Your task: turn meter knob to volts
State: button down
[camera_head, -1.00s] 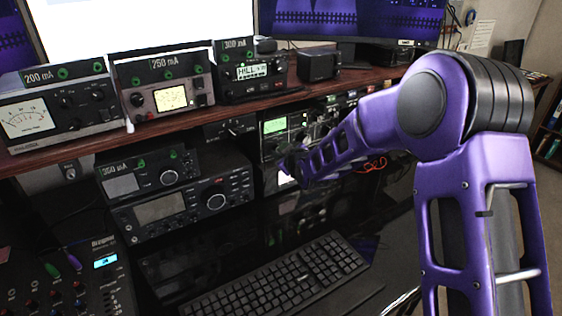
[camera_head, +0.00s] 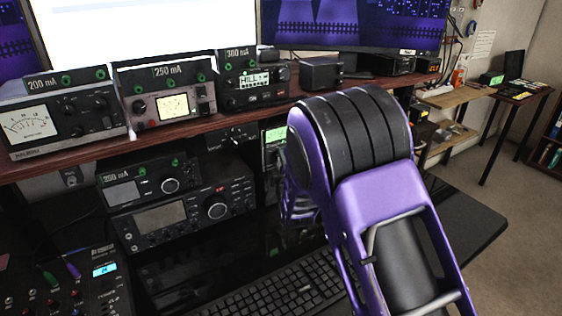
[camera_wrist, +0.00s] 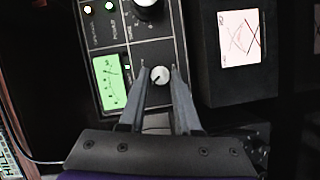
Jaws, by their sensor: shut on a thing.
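In the wrist view, the meter knob (camera_wrist: 159,75) is a small round pale knob with a dark mark, on a black panel beside a green-lit meter (camera_wrist: 110,83). My gripper (camera_wrist: 158,70) is shut on this knob, one finger on each side. The lettering around the knob is too small to read, so its setting cannot be told. In the head view, the green-lit meter (camera_head: 275,135) shows only in part at the left of my arm. The arm hides the knob and the gripper there.
A larger knob (camera_wrist: 148,6) sits on the same panel, above the held one. A dark box with a pale pink lit display (camera_wrist: 240,38) is at its right. In the head view, several radios and meters line the wooden shelf (camera_head: 225,118). A keyboard (camera_head: 265,288) lies in front.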

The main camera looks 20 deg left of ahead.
jog(key=shift+n+t, duration=0.3)
jog(key=shift+n, duration=0.1)
jog(key=c, duration=0.6)
grip_release()
jog(key=v, duration=1.7)
jog(key=shift+r, duration=0.15)
jog(key=shift+s, duration=0.15)
